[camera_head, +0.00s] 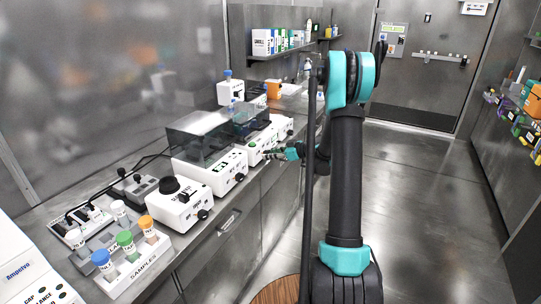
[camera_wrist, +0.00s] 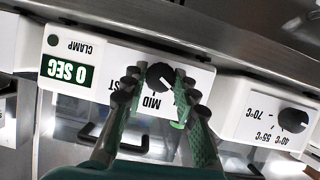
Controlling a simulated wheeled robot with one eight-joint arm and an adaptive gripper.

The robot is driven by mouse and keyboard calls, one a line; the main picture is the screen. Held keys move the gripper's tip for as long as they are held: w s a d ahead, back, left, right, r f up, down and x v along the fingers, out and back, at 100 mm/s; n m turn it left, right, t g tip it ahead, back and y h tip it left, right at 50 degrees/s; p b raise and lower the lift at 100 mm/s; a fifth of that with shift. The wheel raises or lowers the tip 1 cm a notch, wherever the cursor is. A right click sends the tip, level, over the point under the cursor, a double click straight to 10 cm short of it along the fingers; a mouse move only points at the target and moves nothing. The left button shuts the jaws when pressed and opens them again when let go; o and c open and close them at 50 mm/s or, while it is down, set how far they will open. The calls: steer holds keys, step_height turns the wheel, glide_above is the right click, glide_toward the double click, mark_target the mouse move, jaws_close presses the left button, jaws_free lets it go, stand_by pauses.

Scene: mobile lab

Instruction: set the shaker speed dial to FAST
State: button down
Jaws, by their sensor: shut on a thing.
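The shaker (camera_head: 257,146) is a white unit in the row along the left bench, and my gripper (camera_head: 270,154) is at its front face. In the wrist view, the shaker panel (camera_wrist: 110,58) appears upside down, with a green "0 SEC" display, a CLAMP label and a green button. Its black speed dial (camera_wrist: 160,76) sits between the fingertips of my gripper (camera_wrist: 158,82), which is shut on it. A pale pointer mark on the dial seems to point to the picture's lower right. "MID" is readable below the dial; only "ST" of another label shows, the rest hidden by the left finger.
A white unit with a temperature dial (camera_wrist: 293,120) is close at right in the wrist view. A clear-lidded unit (camera_head: 208,165), a black-topped unit (camera_head: 180,208) and a sample rack (camera_head: 135,265) stand along the bench. The floor (camera_head: 410,200) at right is clear.

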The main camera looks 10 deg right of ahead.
steer(key=m+g+y, duration=0.1)
steer(key=m+y, duration=0.1)
steer(key=m, duration=0.4)
steer(key=m+g+y, duration=0.1)
steer(key=m+y, duration=0.2)
steer(key=m, duration=0.3)
steer(key=f+m+g+y, duration=0.1)
steer(key=m+y, duration=0.2)
steer(key=m, duration=0.4)
steer(key=shift+w+d, duration=0.25)
stand_by(0.5)
stand_by(0.5)
steer(key=c, duration=1.2)
jaws_free()
